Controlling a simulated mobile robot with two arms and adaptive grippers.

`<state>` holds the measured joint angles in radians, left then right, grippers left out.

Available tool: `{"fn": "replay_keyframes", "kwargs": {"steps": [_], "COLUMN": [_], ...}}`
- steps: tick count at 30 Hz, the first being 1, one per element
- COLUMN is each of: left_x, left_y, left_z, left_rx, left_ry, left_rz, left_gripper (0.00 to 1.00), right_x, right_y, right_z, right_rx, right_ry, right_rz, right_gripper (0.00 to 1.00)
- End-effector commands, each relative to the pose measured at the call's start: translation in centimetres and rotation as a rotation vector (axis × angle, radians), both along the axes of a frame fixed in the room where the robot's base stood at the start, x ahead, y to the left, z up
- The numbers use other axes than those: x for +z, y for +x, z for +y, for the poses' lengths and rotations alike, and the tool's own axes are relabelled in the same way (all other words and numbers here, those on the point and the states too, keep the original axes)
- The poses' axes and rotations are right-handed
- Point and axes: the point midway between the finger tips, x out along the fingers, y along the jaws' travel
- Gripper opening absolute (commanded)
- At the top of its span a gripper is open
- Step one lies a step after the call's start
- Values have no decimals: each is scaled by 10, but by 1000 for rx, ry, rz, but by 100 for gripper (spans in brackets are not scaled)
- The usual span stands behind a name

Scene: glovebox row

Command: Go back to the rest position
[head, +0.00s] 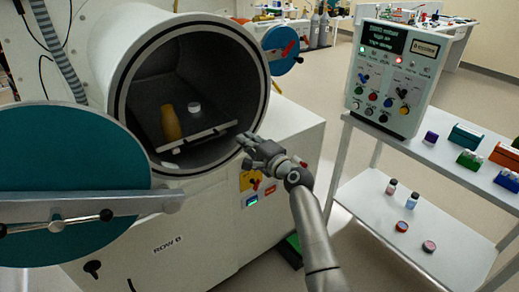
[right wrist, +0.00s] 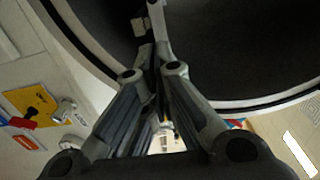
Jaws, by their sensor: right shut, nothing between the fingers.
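My right gripper (head: 247,141) is at the right edge of the open round chamber mouth (head: 262,100) in the head view. Its fingers are shut and empty. In the right wrist view the closed fingers (right wrist: 150,55) point toward the dark chamber opening and its pale rim. My left gripper is not in view.
Inside the chamber, a yellow bottle (head: 170,122) and a white-capped jar (head: 194,107) stand on a tray (head: 212,133). The open teal door (head: 70,160) is at left. A control box (head: 397,75) stands on a shelf cart (head: 365,235) at right. Floor shows between chamber and cart.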

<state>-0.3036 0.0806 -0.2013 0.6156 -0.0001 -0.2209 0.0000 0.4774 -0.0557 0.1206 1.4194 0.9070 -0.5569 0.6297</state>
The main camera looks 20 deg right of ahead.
Motion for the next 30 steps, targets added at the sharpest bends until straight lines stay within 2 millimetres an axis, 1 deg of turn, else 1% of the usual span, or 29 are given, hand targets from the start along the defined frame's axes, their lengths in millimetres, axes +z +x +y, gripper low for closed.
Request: {"fn": "replay_keyframes", "kwargs": {"steps": [1,3,5,9,14,16,17,20,21,23,24,26,27,29,30], "left_x": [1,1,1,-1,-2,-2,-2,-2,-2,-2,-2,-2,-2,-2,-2], "left_y": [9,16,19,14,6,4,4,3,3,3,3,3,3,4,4], "left_z": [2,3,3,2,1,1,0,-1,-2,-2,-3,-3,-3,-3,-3], "left_rx": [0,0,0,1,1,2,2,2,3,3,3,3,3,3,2], "left_ry": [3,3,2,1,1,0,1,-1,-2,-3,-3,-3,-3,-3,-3], "left_rz": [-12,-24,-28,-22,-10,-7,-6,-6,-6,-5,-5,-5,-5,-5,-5], "left_gripper": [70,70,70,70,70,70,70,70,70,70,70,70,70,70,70], "right_x": [-1,-1,0,-1,-2,-13,-22,-71,-97,-142,-172,-216,-245,-286,-313], "right_y": [-9,-19,-27,-42,-51,-53,-53,-57,-61,-70,-78,-93,-105,-126,-141], "right_z": [-4,-8,-10,-16,-19,-19,-19,-18,-17,-17,-17,-17,-17,-18,-19], "right_rx": [-1,-1,-1,-1,-1,-3,-5,-13,-14,-12,-8,4,14,37,55], "right_ry": [-1,-1,-1,-1,-5,-19,-31,-106,-148,-224,-277,-361,-416,-499,-554], "right_rz": [1,1,0,1,4,20,32,99,134,193,232,287,325,378,411], "right_gripper": [0,0,0,0,0,0,0,0,0,0,0,0,0,0,0]}}
